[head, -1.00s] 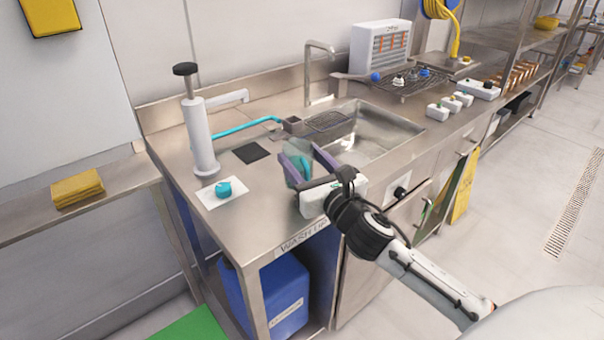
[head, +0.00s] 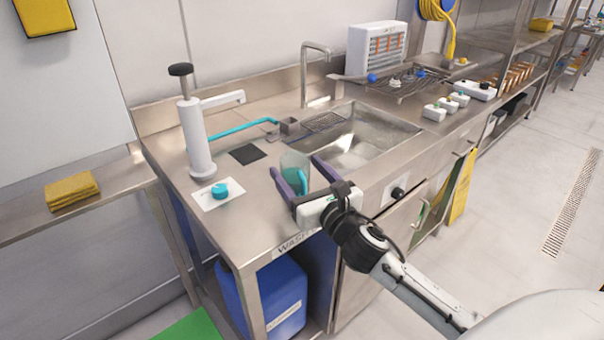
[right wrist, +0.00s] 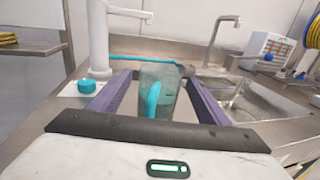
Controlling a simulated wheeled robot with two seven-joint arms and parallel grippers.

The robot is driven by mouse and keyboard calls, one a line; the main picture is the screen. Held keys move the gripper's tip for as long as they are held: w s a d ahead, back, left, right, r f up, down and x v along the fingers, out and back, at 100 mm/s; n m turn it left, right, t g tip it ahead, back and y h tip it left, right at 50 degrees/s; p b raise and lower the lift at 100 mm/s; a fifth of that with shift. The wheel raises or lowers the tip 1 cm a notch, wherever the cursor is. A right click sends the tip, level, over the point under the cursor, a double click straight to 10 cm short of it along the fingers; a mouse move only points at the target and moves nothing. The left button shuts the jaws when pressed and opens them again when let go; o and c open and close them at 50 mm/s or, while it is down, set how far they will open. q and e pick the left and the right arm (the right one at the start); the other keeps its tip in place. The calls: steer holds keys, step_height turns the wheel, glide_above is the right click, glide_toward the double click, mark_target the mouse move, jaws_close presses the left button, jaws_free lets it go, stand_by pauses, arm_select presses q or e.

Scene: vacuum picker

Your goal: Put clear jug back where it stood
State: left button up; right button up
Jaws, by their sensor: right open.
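The clear jug (head: 294,160), pale green and see-through with a teal handle, stands upright on the steel counter left of the sink. It also shows in the right wrist view (right wrist: 165,76), with the teal handle (right wrist: 153,100) facing me. My right gripper (head: 294,166) is open, with its purple fingers on either side of the jug. In the right wrist view a gap shows between the jug and each finger (right wrist: 157,78). The palm is at the counter's front edge, apart from the jug. A dark square mat (head: 249,154) lies bare behind and left of the jug. My left gripper is not in view.
A white pump (head: 198,140) with a black knob stands left of the jug. A teal knob (head: 221,190) sits on a white card in front of it. A teal tube (head: 240,130) runs behind. The sink basin (head: 365,140) lies right of the jug.

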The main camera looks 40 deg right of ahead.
steer(key=s+a+b, duration=0.1)
steer(key=s+a, duration=0.1)
steer(key=s, duration=1)
steer(key=s+a+f+m+g+y, duration=0.1)
steer(key=s+a+f+m+g, duration=0.2)
steer(key=f+m, duration=0.65)
steer(key=s+a+f+m+g+y, duration=0.1)
steer(key=s+a+f+m+g, duration=0.15)
steer(key=f+m, duration=0.7)
steer(key=s+a+f+m+g+y, duration=0.1)
steer(key=s+a+f+m+g, duration=0.1)
steer(key=s+a+f+m, duration=0.2)
steer(key=s+a+f+m+g+y, duration=0.2)
steer(key=s+a+f+m, duration=0.3)
steer(key=f+m, duration=0.4)
steer(key=shift+s+a+f, duration=0.25)
steer(key=shift+a+f, duration=0.35)
steer(key=shift+a, duration=0.25)
